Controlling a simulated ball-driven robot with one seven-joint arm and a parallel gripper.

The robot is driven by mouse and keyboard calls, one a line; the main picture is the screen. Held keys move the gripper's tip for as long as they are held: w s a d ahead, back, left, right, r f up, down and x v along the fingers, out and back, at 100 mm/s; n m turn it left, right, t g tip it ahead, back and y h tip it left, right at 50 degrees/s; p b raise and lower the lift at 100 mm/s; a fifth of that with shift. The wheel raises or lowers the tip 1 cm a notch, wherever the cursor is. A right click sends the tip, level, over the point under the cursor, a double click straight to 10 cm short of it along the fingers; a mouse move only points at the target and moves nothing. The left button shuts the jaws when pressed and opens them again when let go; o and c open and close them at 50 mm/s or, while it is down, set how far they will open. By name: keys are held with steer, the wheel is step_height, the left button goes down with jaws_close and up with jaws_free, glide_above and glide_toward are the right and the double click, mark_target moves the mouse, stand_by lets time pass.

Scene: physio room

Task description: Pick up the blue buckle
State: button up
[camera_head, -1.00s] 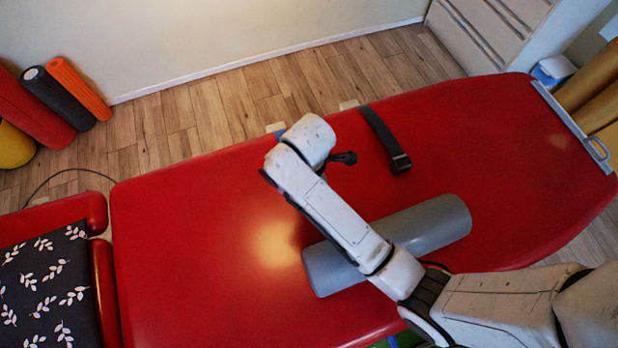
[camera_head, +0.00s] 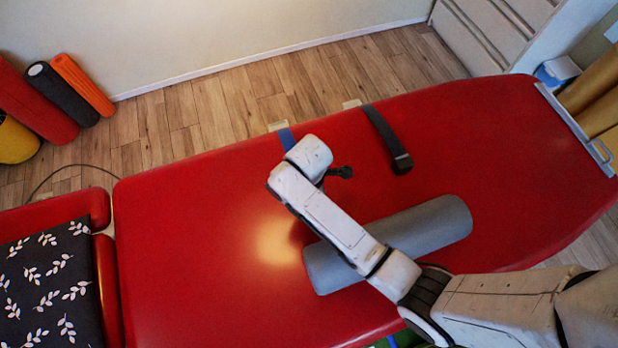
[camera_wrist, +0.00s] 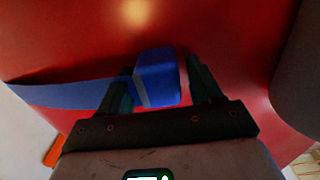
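The blue buckle (camera_wrist: 157,78) shows in the wrist view at the end of a blue strap (camera_wrist: 70,94), which comes in from the left over the red table. My gripper (camera_wrist: 161,72) is open, with the buckle between its two dark fingers. The buckle is close to the left finger, and a gap shows between it and the right finger. In the head view a short piece of the blue strap (camera_head: 287,138) lies at the table's far edge. My wrist hides the buckle and fingers there.
The red padded table (camera_head: 190,240) is mostly clear on the left. A grey roller (camera_head: 430,226) lies on it under my forearm. A dark strap with a black buckle (camera_head: 385,135) hangs over the far edge. A patterned cushion (camera_head: 45,285) lies at left.

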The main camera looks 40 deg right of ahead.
steer(key=c, duration=0.9)
